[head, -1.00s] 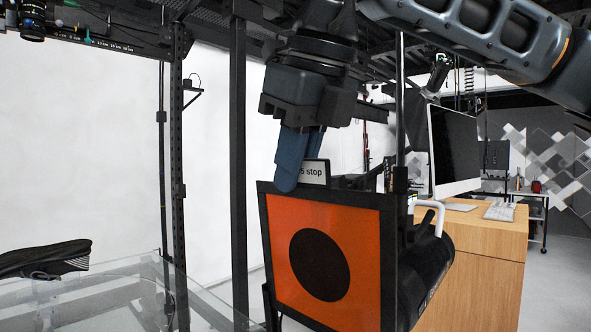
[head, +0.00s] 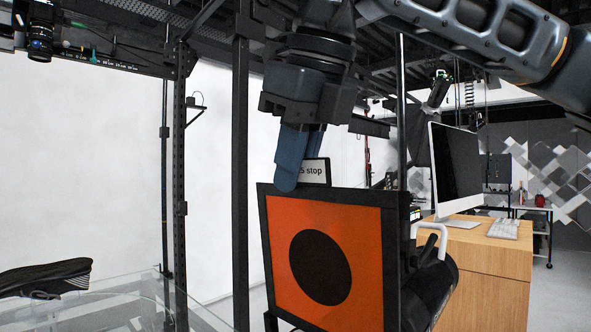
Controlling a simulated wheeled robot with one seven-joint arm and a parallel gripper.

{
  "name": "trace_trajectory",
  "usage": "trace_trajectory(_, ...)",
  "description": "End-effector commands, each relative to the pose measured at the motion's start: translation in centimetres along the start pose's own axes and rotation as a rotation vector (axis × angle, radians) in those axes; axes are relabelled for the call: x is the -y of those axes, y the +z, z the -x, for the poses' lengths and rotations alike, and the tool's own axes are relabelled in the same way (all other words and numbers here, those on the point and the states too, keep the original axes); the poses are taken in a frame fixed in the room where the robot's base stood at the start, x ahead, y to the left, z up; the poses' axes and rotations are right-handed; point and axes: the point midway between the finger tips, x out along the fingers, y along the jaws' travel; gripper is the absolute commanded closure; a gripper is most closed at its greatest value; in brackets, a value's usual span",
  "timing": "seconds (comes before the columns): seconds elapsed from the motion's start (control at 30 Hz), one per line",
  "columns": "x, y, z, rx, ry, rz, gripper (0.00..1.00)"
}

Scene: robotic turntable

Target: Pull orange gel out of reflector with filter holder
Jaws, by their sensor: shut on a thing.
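The orange gel (head: 364,225) is a square sheet with a large black disc in its middle, set in a black frame. It stands upright at the lower centre of the head view. The filter holder tab (head: 318,172), marked "stop", sticks up from its top edge. My gripper (head: 301,158) comes from above with blue-grey fingers and is shut on the filter holder at this tab. The near finger overlaps the frame's top edge. The reflector (head: 432,285), a black lamp body with a pale handle, shows behind and right of the gel. The gel hides where they meet.
Dark upright posts (head: 242,120) stand left of the gel, and a thin pole rises close to its right. A glass table (head: 120,300) with a black shoe (head: 48,277) is at lower left. A wooden desk (head: 490,265) with a monitor (head: 455,165) stands at right.

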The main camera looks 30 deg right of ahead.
Motion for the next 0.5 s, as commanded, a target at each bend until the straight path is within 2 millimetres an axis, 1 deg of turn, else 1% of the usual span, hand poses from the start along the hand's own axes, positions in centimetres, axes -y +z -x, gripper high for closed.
trace_trajectory(0.5, 0.1, 0.8, 1.8, 0.001, 0.000, 0.000, 1.00)
